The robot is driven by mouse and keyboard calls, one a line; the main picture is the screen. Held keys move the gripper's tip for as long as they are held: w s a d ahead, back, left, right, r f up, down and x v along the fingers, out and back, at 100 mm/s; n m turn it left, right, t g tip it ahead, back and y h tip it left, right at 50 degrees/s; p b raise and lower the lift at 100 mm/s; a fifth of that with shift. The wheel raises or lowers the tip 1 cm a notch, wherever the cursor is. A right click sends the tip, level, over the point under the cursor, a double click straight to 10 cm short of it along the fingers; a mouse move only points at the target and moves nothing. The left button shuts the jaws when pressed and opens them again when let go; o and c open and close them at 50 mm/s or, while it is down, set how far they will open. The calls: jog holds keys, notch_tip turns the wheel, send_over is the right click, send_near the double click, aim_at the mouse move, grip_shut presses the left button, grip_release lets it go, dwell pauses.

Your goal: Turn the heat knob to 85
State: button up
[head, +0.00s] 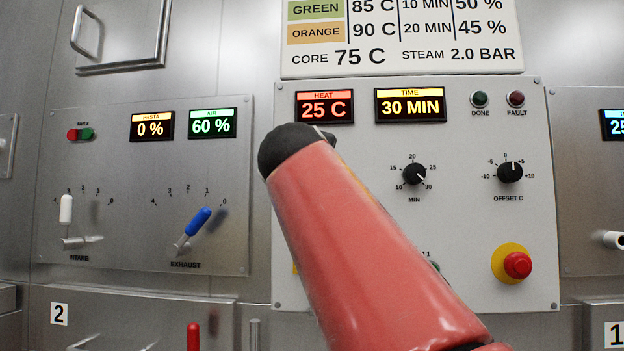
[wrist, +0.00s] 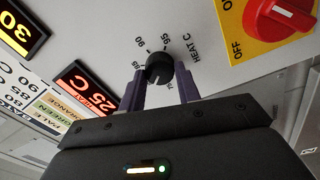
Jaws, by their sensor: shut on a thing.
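The heat knob (wrist: 158,67) is a black round dial on the pale panel, labelled HEAT C, in the wrist view. My gripper (wrist: 159,72) has its two purple fingers on either side of the knob, shut on it. Numbers 85, 90 and 95 stand around the dial, with a further number partly legible beside it. The knob's pointer is hard to make out. The heat display (head: 324,106) reads 25 C. In the head view my red arm hides the knob and gripper.
On the same panel are the time display (head: 410,105), a minutes knob (head: 414,173), an offset knob (head: 509,172) and a red button (head: 517,265) on yellow. In the wrist view a red rotary switch (wrist: 281,18) on a yellow plate stands near the heat knob.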

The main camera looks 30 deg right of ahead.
jog(key=m+b, duration=0.1)
jog(key=m, duration=1.2)
jog(key=shift+g+h+b, duration=0.3)
jog(key=shift+g+b, duration=0.05)
jog(key=shift+g, duration=0.05)
jog(key=shift+m, duration=0.3)
jog(key=o, duration=1)
jog(key=b+v, duration=0.1)
jog(key=v, duration=0.6)
jog(key=shift+s+a, duration=0.3)
